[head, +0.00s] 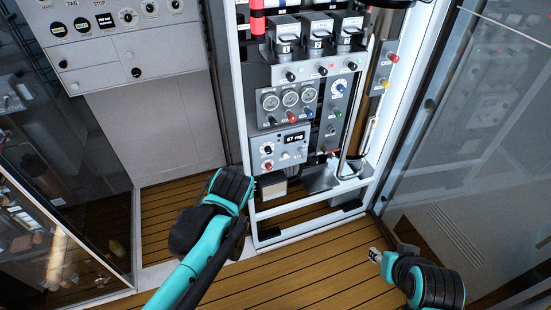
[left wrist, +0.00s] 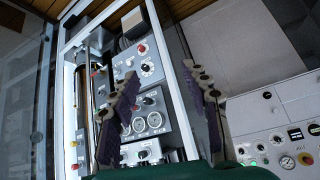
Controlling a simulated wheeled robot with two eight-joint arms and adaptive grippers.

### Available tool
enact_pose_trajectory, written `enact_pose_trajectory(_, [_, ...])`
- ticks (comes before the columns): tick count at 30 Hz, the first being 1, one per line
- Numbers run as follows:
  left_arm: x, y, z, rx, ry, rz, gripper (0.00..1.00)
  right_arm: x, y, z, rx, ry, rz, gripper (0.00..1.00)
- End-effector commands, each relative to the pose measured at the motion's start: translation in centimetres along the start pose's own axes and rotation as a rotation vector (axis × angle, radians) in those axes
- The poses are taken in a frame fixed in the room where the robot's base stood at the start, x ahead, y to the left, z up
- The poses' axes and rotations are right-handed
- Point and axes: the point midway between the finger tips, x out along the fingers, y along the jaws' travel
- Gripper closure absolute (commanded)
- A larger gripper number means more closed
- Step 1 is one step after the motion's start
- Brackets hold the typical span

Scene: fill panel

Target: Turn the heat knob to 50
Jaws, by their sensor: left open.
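A grey control box with a lit display (head: 294,137) reading about "57 mg" sits low on the white-framed panel. A dark-and-white knob (head: 267,148) and a red button (head: 268,165) are on its left side. In the left wrist view the knob (left wrist: 147,70) and red button (left wrist: 142,48) show inverted. Labels are too small to read, so I cannot confirm which knob is heat or its setting. My left gripper (left wrist: 160,80) is open and empty, its fingers framing the panel, apart from the knob. My right gripper (head: 376,257) is low at right; its jaw state is unclear.
Three gauges (head: 290,98), small knobs and three black-topped units (head: 317,40) are above the box. A curved metal pipe (head: 366,145) runs at right. Another control panel (head: 110,45) is at upper left. Glass doors stand on both sides; the wooden floor (head: 310,265) is clear.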

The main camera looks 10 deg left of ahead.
Motion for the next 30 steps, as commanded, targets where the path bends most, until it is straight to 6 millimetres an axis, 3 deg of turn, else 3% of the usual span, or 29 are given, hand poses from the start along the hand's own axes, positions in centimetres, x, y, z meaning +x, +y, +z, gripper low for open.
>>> enact_pose_trajectory(8, [5.3, 0.4, -4.8, -0.082, 0.079, -0.106, 0.53, 1.1, 0.0, 0.8, 0.0, 0.0, 0.0, 0.6])
enact_pose_trajectory(18, [17.8, 3.5, -11.7, -0.252, 0.332, -0.26, 0.53, 3.0, 0.0, 2.2, 0.0, 0.0, 0.0, 0.6])
enact_pose_trajectory(24, [25.6, 6.6, -12.7, -0.348, 0.525, -0.29, 0.53, 4.2, 0.0, 3.0, 0.0, 0.0, 0.0, 0.6])
enact_pose_trajectory(30, [32.4, 10.0, -11.1, -0.431, 0.721, -0.266, 0.53, 5.2, 0.0, 3.8, 0.0, 0.0, 0.0, 0.6])
